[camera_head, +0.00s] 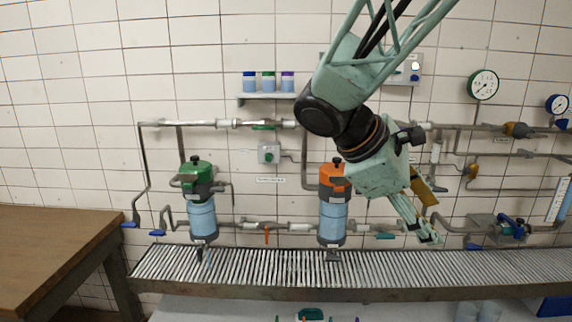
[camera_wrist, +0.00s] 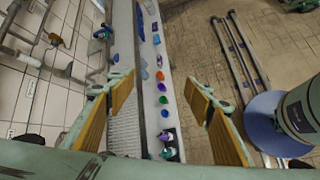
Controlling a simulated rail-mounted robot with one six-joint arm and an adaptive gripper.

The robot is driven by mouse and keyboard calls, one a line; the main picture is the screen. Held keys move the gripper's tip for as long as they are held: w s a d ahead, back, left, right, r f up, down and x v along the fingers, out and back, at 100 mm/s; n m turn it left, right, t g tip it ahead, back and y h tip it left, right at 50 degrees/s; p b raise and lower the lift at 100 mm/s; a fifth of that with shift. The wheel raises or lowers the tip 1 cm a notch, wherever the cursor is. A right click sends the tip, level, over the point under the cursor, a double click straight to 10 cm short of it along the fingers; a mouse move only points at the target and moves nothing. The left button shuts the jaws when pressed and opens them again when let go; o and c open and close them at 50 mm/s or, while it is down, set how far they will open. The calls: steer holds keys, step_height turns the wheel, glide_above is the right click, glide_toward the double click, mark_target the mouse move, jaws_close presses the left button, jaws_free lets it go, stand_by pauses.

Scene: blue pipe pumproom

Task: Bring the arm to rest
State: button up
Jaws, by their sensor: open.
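My arm reaches in from the top of the head view and angles down to the right. My gripper (camera_head: 432,212) hangs in front of the pipework, right of the orange-topped canister (camera_head: 333,213) and above the roller conveyor (camera_head: 420,262). In the wrist view my gripper (camera_wrist: 160,82) has its two orange-padded fingers wide apart with nothing between them. The conveyor (camera_wrist: 124,110) and a white surface run beneath it, well beyond the fingertips.
A green-topped canister (camera_head: 201,213) stands at the left of the conveyor. A wooden table (camera_head: 55,245) is at far left, and a shelf with small jars (camera_head: 268,82) is on the wall. A pressure gauge (camera_head: 483,84) is at upper right. Several small coloured items (camera_wrist: 163,99) lie on the white surface.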

steer(key=s+a+r+m+y+p, duration=0.1)
steer(key=s+a+m+y, duration=0.1)
steer(key=s, duration=0.7)
steer(key=s+a+r+m+t+y+p, duration=0.1)
steer(key=s+a+m+y, duration=0.2)
steer(key=s+m, duration=0.3)
steer(key=s+a+r+m+t+y+p, duration=0.1)
steer(key=s+a+m+y+p, duration=0.1)
steer(key=s, duration=1)
steer(key=shift+a+m+y, duration=0.7)
steer(key=shift+m+y, duration=0.2)
steer(key=shift+m, duration=0.5)
